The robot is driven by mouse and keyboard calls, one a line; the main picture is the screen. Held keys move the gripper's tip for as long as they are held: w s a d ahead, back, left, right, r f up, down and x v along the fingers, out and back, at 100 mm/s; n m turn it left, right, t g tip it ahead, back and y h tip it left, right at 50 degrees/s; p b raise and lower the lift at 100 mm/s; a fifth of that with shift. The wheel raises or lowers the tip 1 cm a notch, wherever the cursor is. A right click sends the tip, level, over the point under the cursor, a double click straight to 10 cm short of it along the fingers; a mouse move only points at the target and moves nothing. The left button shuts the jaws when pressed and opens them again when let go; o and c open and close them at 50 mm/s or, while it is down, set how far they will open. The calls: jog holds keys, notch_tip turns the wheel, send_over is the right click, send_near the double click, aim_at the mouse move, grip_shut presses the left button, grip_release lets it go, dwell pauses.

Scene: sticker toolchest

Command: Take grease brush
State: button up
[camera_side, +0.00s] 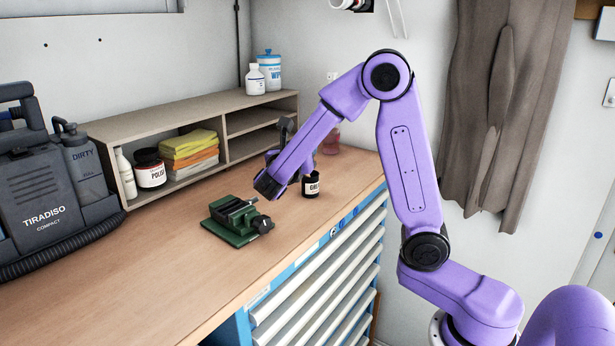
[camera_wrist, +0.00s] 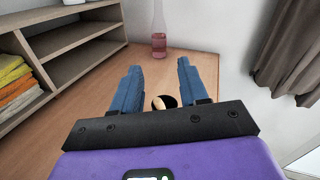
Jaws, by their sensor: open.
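A small black jar with a white label (camera_side: 311,186), its lettering partly covered, stands on the workbench behind my purple arm. Part of a round cream and black shape (camera_wrist: 164,102), probably this jar's top, shows low between my fingers in the wrist view. My gripper (camera_wrist: 158,68) is open, with its two blue fingers apart and nothing visibly held. I cannot tell its height over the jar. In the side view my arm hides most of the gripper. I cannot make out a grease brush clearly in either view.
A green vise (camera_side: 237,220) stands left of the jar. A pinkish bottle (camera_wrist: 159,35) stands beyond my fingers. A wooden shelf (camera_side: 190,108) holds folded cloths (camera_side: 190,150) and containers. A dark TIRADISO machine (camera_side: 50,195) is at left. The bench front (camera_side: 150,290) is clear.

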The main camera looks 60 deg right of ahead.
jog(key=shift+w+f, duration=0.1)
jog(key=shift+f, duration=3.2)
jog(key=shift+w+d+f, duration=0.1)
jog(key=shift+d+f, duration=0.05)
jog(key=shift+d, duration=0.25)
jog(key=x, duration=0.4)
jog(key=shift+w+d, duration=0.1)
grip_shut()
